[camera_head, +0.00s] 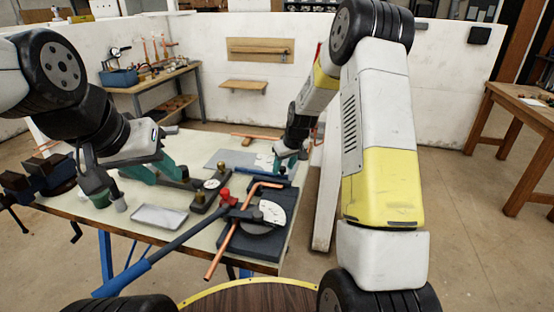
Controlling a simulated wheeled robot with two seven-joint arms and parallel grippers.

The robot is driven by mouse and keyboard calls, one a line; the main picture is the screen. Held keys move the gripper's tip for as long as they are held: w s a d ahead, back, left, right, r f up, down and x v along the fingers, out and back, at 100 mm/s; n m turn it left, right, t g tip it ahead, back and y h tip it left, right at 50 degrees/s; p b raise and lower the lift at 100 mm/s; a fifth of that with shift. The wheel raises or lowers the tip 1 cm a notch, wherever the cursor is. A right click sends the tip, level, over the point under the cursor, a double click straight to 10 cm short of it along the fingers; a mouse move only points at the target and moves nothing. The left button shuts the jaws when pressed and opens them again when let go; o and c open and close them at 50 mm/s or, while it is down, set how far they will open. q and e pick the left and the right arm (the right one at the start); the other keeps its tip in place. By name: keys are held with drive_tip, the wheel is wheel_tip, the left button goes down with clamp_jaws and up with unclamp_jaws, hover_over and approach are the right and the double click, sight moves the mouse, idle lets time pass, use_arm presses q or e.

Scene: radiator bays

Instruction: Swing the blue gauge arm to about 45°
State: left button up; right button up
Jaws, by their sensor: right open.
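A dark bending tool (262,240) with a white marked dial (271,211) sits at the table's front right. A bent copper pipe (222,258) lies across it, its lower end past the table's front edge. A long lever with a blue grip (125,277) runs from the tool toward the lower left, beyond the edge. A shorter blue bar (250,171) lies behind the tool; I cannot tell which is the gauge arm. My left gripper (153,171) is open and empty above the table's left part. My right gripper (286,158) is open near the blue bar's right end; contact is unclear.
A grey tray (159,217) lies near the table's front edge. A small gauge block (211,185) with brass parts stands left of the tool. A vise (45,175) is at the left end.

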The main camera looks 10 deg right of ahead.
clamp_jaws()
idle(1.4)
